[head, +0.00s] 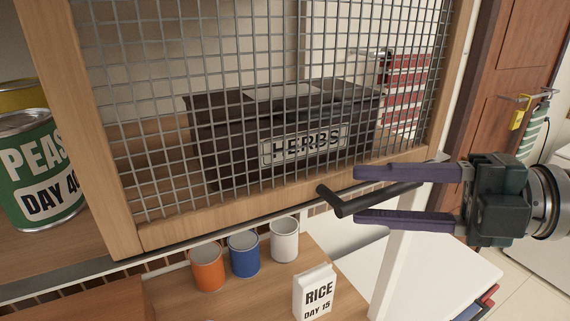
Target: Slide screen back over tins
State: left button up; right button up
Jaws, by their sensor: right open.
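A wood-framed wire mesh screen (122,215) stands across the shelf, in front of a dark box labelled HERBS (225,125). A dark bar handle (380,198) sticks out near the frame's lower right. My right gripper (358,195) is open, with one purple finger above the handle and one below it; I cannot tell whether they touch it. At the left, outside the screen, a green tin labelled PEAS, DAY 4-something (35,165) stands uncovered. A yellow tin (22,95) shows partly behind it. My left gripper is not in view.
Below the shelf, an orange can (208,270), a blue can (244,257) and a white can (285,242) stand on a wooden surface (180,300) beside a RICE carton (313,292). A wooden door (520,60) stands at the right.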

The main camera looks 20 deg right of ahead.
jog(key=shift+a, duration=0.1)
jog(key=shift+c, duration=0.3)
grip_shut()
dwell(1.1)
